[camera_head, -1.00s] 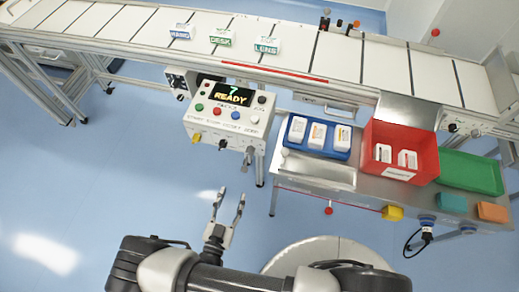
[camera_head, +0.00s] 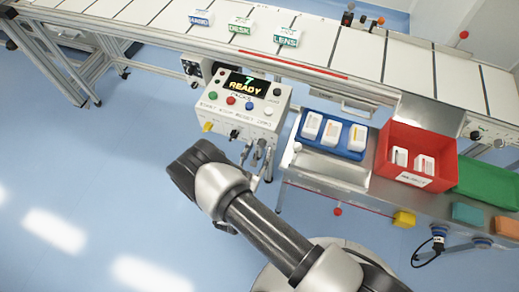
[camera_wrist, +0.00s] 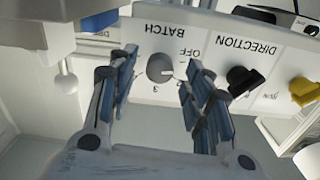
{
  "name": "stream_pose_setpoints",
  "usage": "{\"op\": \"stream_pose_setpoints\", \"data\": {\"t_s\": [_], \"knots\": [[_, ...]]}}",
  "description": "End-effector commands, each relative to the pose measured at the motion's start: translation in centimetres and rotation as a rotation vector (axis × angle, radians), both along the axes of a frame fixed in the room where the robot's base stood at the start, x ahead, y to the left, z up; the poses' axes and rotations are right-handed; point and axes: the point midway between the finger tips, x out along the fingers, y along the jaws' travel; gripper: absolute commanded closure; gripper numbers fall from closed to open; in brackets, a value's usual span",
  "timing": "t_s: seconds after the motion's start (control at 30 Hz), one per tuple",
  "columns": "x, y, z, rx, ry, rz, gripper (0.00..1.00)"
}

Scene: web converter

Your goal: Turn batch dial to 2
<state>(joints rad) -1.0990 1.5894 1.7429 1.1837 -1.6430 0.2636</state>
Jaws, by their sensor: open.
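The batch dial (camera_wrist: 159,68) is a round grey knob on the white control panel, under the upside-down word BATCH in the wrist view. OFF shows to its upper right and 3 below it; other position marks are hidden or unclear. A small light mark shows on the knob's right side, but its exact setting is hard to tell. My gripper (camera_wrist: 161,62) is open, with one blue-grey finger on each side of the dial; I cannot tell whether they touch it. In the head view, my gripper (camera_head: 258,152) is at the right front of the control panel (camera_head: 225,105), hiding the dial.
The black direction knob (camera_wrist: 243,80) is close beside my right finger in the wrist view, with a yellow knob (camera_wrist: 304,91) beyond. Coloured buttons and a READY display (camera_head: 247,85) top the panel. A blue tray (camera_head: 350,152) and red bin (camera_head: 440,140) stand to the right.

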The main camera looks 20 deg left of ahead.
Motion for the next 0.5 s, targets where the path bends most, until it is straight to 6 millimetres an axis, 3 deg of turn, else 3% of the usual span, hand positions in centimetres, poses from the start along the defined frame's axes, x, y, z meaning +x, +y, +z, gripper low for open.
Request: {"op": "stream_pose_setpoints", "data": {"t_s": [0.2,0.5], "knots": [[1.5,-0.2,0.0,0.0,-0.001,-0.001,0.54],[1.6,-0.1,0.0,0.0,0.0,0.0,0.56]]}}
